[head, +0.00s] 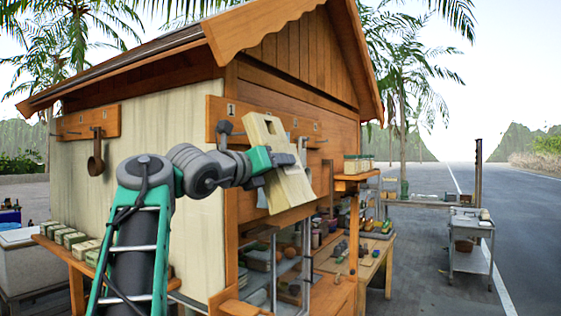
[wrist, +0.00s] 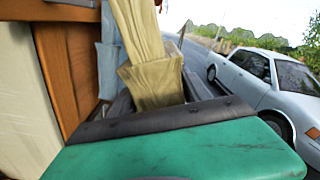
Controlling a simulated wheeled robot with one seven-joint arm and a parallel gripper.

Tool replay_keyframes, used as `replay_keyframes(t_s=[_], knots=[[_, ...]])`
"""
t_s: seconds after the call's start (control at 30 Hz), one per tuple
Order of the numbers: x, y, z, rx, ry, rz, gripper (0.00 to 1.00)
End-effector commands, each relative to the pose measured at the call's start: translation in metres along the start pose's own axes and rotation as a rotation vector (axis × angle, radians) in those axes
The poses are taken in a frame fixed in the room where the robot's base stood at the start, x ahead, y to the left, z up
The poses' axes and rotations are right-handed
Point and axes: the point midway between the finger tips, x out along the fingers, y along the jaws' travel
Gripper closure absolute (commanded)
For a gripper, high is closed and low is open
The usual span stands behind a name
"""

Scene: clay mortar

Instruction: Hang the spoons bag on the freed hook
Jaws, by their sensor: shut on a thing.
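The cream bag (head: 265,132), flat with a hole near its top, hangs tilted from my gripper (head: 268,168) in front of the stall's corner. In the wrist view a beige pocketed bag (wrist: 152,82) stands just beyond my dark finger edge. My gripper is shut on it. No spoons can be made out in it. The wooden hook rail (head: 216,107), marked 1 at its left end, runs behind the bag. A dark hook (head: 224,128) shows left of the bag with nothing visible on it. The bag hides part of the rail, and I see no contact with a hook.
A grey item (head: 304,151) hangs right of the bag; a grey-blue one (wrist: 108,58) shows in the wrist view. A brown ladle (head: 95,158) hangs on the left wall. A shelf (head: 352,177) juts out at right. A white car (wrist: 262,82) stands beyond.

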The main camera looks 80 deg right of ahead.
Motion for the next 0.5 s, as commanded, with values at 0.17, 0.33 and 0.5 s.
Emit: replay_keyframes(t_s=[0.17,0.33,0.5], knots=[[0.000,0.011,0.007,-0.001,-0.002,0.002,1.00],[0.000,0.022,0.011,-0.001,-0.002,0.001,1.00],[0.000,0.033,0.015,0.000,-0.003,0.001,1.00]])
